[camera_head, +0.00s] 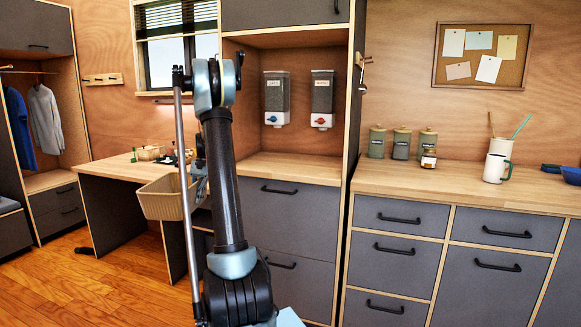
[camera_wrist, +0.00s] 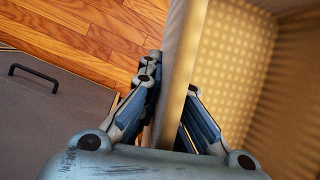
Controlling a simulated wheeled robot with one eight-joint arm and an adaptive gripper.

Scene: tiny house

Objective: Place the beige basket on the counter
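The beige basket (camera_head: 160,200) is in the left middle of the head view, in front of the wooden desk and apart from the counters. Its wall (camera_wrist: 181,60) and perforated inside (camera_wrist: 232,70) fill the right of the wrist view. My gripper (camera_wrist: 170,112) has one finger on each side of that wall and is shut on it. In the head view my gripper is mostly hidden behind my arm. The wooden counter (camera_head: 460,188) runs along the right.
Several canisters (camera_head: 401,143), a small jar (camera_head: 429,158), a white mug (camera_head: 494,167) and blue dishes (camera_head: 570,174) stand on the right counter. Its front left part is bare. The niche counter is clear. A tall panel (camera_head: 352,100) divides the two counters.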

